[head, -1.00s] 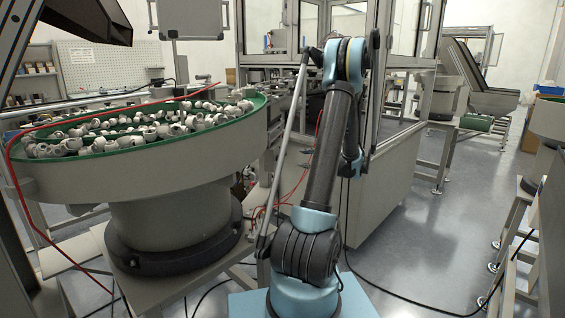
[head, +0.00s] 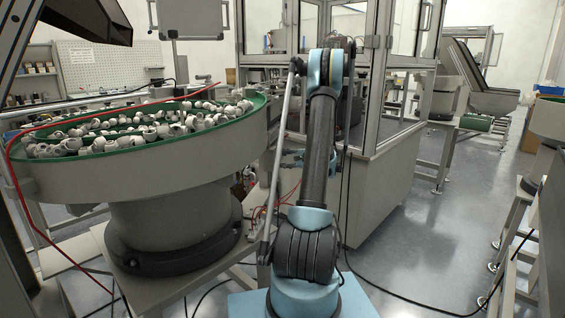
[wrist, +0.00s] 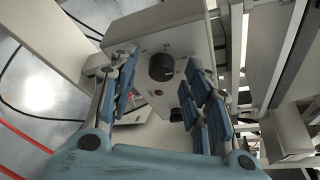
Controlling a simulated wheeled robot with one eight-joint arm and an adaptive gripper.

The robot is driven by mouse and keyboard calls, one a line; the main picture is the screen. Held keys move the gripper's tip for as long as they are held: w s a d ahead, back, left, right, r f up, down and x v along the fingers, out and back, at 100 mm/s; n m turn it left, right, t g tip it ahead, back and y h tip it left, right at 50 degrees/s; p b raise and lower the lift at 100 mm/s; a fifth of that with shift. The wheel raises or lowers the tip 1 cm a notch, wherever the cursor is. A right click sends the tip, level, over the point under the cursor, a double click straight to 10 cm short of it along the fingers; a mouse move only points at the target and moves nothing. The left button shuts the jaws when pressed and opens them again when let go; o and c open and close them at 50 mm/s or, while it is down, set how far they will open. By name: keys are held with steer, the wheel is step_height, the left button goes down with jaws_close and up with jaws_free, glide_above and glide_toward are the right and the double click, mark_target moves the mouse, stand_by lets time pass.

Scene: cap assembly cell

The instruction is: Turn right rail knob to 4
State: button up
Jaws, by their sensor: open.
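My gripper (wrist: 162,72) is open in the wrist view, with one blue-padded finger on each side of a black round knob (wrist: 161,67). The knob sits on the face of a light grey control box, with small marks around it. The fingers look apart from the knob. A second dark knob (wrist: 176,115) shows lower on the same face, close to the right finger. I cannot tell which of the two is the right rail knob, nor read a setting.
In the head view a bowl feeder (head: 170,170) full of white caps stands at the left. A glazed machine cabinet (head: 385,190) is behind my arm. Red and black cables hang nearby.

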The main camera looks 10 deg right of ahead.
jaws_close()
stand_by(0.4)
steer(key=m+g, duration=0.1)
steer(key=m, duration=0.1)
steer(key=m+g+y, duration=0.1)
steer(key=m+g, duration=0.1)
steer(key=m, duration=0.1)
steer(key=m+g, duration=0.2)
steer(key=m, duration=0.1)
steer(key=shift+w+d+r, duration=0.2)
steer(key=shift+w, duration=0.1)
steer(key=shift+g, duration=0.3)
stand_by(0.5)
